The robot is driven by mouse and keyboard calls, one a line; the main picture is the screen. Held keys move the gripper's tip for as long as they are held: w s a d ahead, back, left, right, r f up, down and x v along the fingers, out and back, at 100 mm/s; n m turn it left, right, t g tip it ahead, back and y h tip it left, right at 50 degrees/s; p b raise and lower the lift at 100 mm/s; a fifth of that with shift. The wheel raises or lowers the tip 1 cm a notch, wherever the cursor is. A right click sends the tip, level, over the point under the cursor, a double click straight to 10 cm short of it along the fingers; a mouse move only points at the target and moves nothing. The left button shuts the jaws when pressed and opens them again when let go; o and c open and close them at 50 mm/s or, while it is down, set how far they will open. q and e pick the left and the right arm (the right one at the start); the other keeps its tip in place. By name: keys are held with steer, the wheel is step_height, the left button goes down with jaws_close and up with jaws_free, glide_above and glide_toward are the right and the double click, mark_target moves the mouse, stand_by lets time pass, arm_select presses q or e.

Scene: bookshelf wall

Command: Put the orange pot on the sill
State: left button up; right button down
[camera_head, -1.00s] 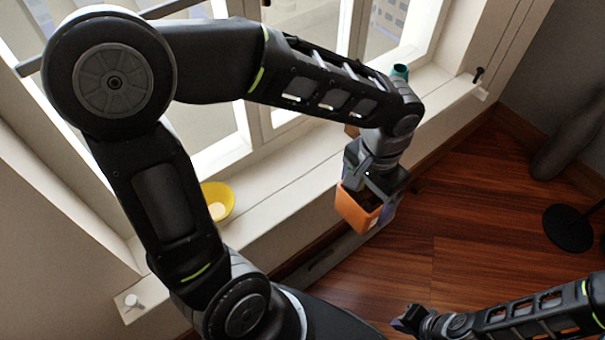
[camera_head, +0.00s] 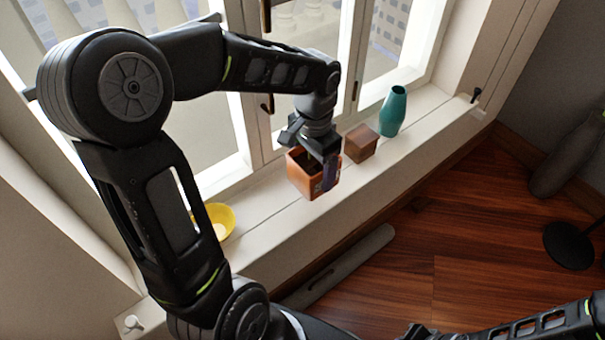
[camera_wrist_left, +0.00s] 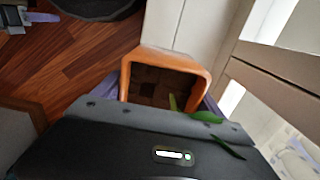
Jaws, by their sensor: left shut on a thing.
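The orange pot (camera_head: 303,181) is in my left gripper (camera_head: 322,160), which is shut on its wall. In the head view the pot appears over the window sill (camera_head: 262,213), between the yellow bowl and the brown box. I cannot tell whether its base touches the sill. In the left wrist view the pot's orange rim (camera_wrist_left: 165,55) and dark inside show, with green leaves at its near edge. My right gripper (camera_head: 418,332) shows only partly at the bottom edge of the head view, and its jaws are not clear.
A yellow bowl (camera_head: 222,217) stands on the sill left of the pot. A brown box (camera_head: 361,143) and a teal vase (camera_head: 393,110) stand to its right. The window frame rises behind. The wooden floor (camera_head: 420,240) lies below the sill's front edge.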

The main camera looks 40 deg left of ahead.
mark_target(303, 154)
arm_select(q)
steer(key=a, duration=0.1)
steer(key=w+a, duration=0.1)
steer(key=a, duration=0.1)
steer(key=shift+a, duration=0.15)
steer(key=shift+f, duration=1.05)
step_height(303, 154, down, 4)
steer(key=shift+f+b, duration=0.1)
steer(key=shift+b, duration=0.45)
steer(key=shift+a+f, duration=0.1)
steer(key=shift+f, duration=0.25)
